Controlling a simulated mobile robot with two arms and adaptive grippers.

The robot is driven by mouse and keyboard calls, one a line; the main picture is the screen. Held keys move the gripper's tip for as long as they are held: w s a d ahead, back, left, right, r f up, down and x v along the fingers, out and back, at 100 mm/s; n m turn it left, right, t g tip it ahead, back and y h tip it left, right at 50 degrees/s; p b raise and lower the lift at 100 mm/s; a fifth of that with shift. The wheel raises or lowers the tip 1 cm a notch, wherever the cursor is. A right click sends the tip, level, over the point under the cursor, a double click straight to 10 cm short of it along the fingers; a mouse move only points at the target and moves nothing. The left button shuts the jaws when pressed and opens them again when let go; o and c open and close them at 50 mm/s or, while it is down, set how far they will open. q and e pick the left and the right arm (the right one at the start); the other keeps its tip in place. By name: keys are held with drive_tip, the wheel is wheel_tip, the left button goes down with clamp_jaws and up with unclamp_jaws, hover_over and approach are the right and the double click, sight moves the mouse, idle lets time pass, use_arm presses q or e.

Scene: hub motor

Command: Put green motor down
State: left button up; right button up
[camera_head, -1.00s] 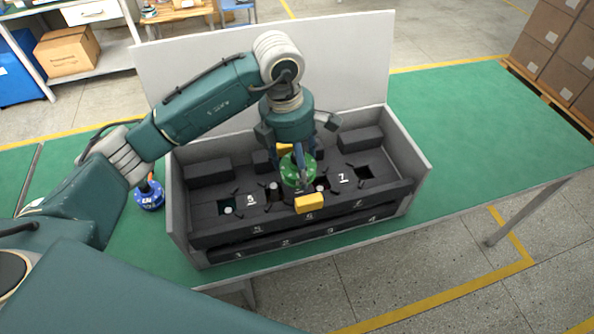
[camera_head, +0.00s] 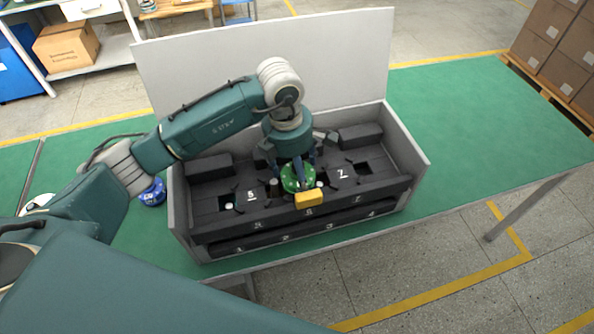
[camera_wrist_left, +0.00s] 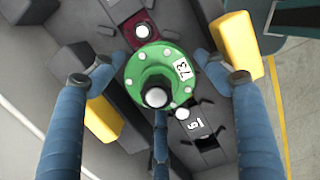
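The green motor (camera_head: 291,184), with a white-tipped shaft and number label, is upright at the middle of the dark slotted rack (camera_head: 225,249), between labels 5 and 7. It also shows in the left wrist view (camera_wrist_left: 140,90). My left gripper (camera_head: 297,166) points down over it. My right gripper is not in view.
A yellow block (camera_head: 309,200) sits in front of the motor. Grey side walls (camera_head: 408,150) and a tall back panel (camera_head: 190,70) bound the rack. A blue motor (camera_head: 153,192) stands left of it on the green table (camera_head: 470,130). The table's right side is clear.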

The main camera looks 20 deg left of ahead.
sight(291, 173)
use_arm(q)
drive_tip(key=shift+r, duration=0.4)
drive_tip(key=r+b, duration=0.1)
drive_tip(key=r, duration=0.2)
drive_tip(key=r+b, duration=0.1)
drive_tip(key=r, duration=0.3)
drive_tip(key=a+r+b, duration=0.1)
drive_tip(key=r, duration=0.2)
drive_tip(key=shift+s+r+b, duration=0.2)
drive_tip(key=shift+s+b, duration=0.15)
drive_tip(key=shift+s+r, duration=0.1)
drive_tip(key=shift+r, duration=0.4)
